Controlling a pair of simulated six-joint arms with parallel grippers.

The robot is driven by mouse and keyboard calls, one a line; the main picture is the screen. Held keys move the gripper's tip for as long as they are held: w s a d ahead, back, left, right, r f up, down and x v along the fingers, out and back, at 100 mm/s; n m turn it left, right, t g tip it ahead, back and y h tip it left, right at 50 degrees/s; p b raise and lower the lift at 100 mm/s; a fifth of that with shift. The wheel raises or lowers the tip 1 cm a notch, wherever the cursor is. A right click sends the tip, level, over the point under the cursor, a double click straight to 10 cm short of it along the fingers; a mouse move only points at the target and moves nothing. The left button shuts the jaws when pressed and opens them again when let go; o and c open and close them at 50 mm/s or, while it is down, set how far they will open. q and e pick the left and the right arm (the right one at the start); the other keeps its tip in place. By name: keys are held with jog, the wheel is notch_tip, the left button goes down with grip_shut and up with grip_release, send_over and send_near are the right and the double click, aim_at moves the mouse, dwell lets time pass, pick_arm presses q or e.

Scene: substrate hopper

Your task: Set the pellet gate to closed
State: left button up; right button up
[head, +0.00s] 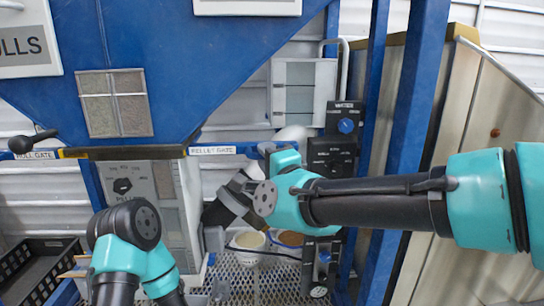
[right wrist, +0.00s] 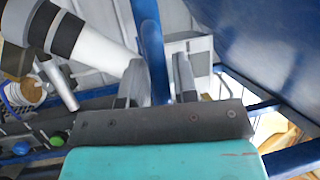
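The pellet gate bar (head: 215,150) is a blue bar with a white PELLET GATE label, under the right lower edge of the blue hopper. Its blue handle end (head: 268,147) is by my right gripper, whose fingertips are mostly hidden in the head view. In the right wrist view, the blue handle (right wrist: 151,35) runs between the two grey fingers of my right gripper (right wrist: 160,85). The fingers are apart, with a small gap beside the handle; contact on the other side is unclear.
The hull gate bar (head: 35,155) with its black knob is at the far left. A black WATER control panel (head: 344,120) and blue posts (head: 415,90) stand right of the handle. Buckets (head: 248,243) sit on a mesh shelf below. A grey machine panel (head: 140,185) is under the hopper.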

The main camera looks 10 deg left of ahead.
jog(key=shift+o, duration=1.2)
jog(key=shift+d, duration=0.15)
jog(key=v, duration=1.7)
jog(key=shift+s, duration=0.15)
jog(key=shift+d, duration=0.1)
jog(key=w+d+f+n+g+h, duration=0.2)
jog(key=w+d+f, duration=0.1)
jog(key=f, duration=0.8)
jog(key=w+d+f+n+g+h, duration=0.15)
jog(key=w+f, duration=0.25)
jog(key=f, duration=0.6)
jog(key=w+d+f+n+g+h, duration=0.1)
jog(key=w+d+f+g+h, duration=0.15)
jog(key=f, duration=0.85)
jog(key=s+d+f+n+g+h, duration=0.15)
jog(key=d+f, duration=0.25)
jog(key=f, duration=0.4)
jog(key=s+d+f+n+g, duration=0.1)
jog(key=d+f+g, duration=0.25)
jog(key=f, duration=0.45)
jog(key=s+d+f+g, duration=0.2)
jog(key=s+d+f, duration=0.1)
jog(key=s+f, duration=0.3)
jog(key=s+d+f+n+g, duration=0.1)
jog(key=s+d+f+g, duration=0.1)
jog(key=s+f, duration=0.4)
notch_tip(320, 180, down, 3)
jog(key=shift+d+r+n+g, duration=0.25)
jog(key=shift+d+n+g, duration=0.05)
jog(key=shift+d+g, duration=0.1)
